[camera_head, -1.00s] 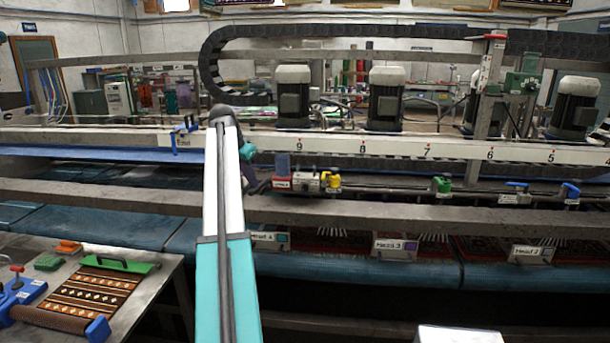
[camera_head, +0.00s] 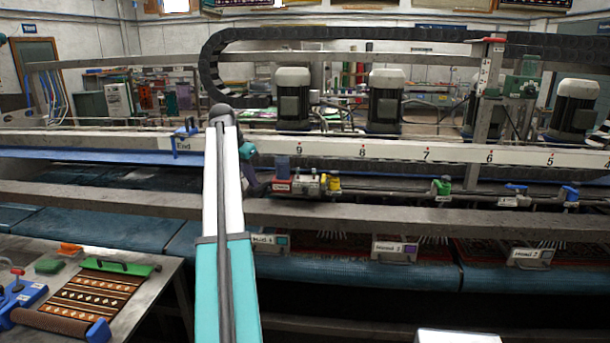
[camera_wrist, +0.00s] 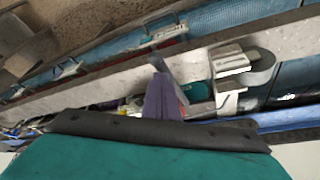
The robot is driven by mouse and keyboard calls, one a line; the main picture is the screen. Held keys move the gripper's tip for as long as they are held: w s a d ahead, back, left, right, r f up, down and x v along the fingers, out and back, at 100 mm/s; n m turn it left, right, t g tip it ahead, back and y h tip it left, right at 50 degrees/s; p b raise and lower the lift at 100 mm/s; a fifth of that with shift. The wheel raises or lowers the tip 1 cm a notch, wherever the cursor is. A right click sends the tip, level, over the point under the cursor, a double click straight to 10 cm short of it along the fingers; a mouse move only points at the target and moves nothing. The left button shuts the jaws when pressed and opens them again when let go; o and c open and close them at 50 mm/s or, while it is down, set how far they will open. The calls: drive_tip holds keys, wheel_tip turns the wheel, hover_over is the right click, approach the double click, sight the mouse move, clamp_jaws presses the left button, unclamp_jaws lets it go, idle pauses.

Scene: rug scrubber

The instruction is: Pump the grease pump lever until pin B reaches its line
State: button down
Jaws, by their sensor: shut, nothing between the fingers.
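My arm reaches out over the machine's near beam in the head view. My gripper (camera_head: 258,186) is small and dark there, partly hidden by the arm, just left of a red labelled block (camera_head: 281,187) with a blue-purple cylinder (camera_head: 282,166) above it. This may be the grease pump; I cannot make out its lever, pin B or the line. In the wrist view my gripper's purple-grey fingers (camera_wrist: 160,85) are shut with nothing between them, in front of the pale beam. Whether they touch anything is unclear.
A grey fitting (camera_head: 308,186) and a yellow valve (camera_head: 333,183) stand right of the red block, with green (camera_head: 442,187) and blue (camera_head: 570,193) valves further along. A grey beam (camera_head: 400,213) runs in front. A table with a small rug (camera_head: 92,297) is at lower left.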

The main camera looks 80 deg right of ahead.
wheel_tip(320, 180, up, 7)
drive_tip(key=p, duration=0.2)
drive_tip(key=shift+p, duration=0.35)
idle(0.9)
